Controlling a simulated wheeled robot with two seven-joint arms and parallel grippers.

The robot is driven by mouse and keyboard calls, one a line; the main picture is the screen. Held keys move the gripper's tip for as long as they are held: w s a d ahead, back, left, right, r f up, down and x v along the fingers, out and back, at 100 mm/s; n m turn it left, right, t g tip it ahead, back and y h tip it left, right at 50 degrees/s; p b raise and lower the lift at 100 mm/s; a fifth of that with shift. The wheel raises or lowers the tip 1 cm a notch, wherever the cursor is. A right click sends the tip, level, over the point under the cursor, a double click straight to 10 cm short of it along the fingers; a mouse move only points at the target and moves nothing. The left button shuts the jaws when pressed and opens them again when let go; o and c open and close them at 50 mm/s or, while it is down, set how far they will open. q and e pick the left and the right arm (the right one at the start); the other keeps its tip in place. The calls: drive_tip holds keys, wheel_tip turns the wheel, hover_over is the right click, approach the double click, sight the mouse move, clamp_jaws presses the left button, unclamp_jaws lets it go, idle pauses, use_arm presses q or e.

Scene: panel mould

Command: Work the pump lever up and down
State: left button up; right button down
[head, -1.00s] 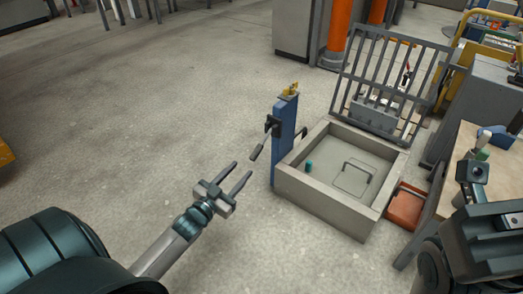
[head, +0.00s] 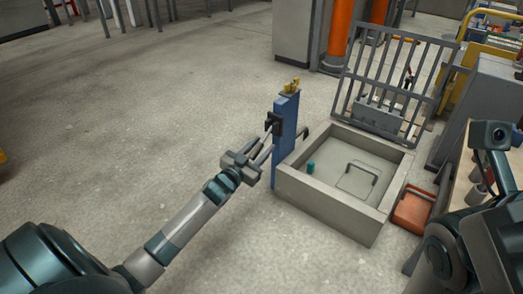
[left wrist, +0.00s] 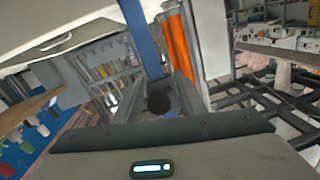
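The pump is an upright blue post (head: 286,125) with a black bracket (head: 273,123) on its left face, beside a low grey basin. Its lever slopes down to the left from the bracket and is now largely hidden by my left gripper (head: 266,158). The gripper's fingers reach up to the lever, one on each side. In the left wrist view the dark round end of the lever grip (left wrist: 158,102) shows between the spread fingers, with no clear contact. My right arm is at the right edge, and its fingers cannot be made out.
The grey basin (head: 327,209) stands just right of the post. A grey barred grate (head: 390,82) stands behind it. An orange-red box (head: 412,210) is on the floor at its right. Open floor lies to the left.

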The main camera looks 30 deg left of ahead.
use_arm(q)
drive_tip(key=shift+w, duration=0.2)
clamp_jaws()
drive_tip(key=shift+r, duration=0.1)
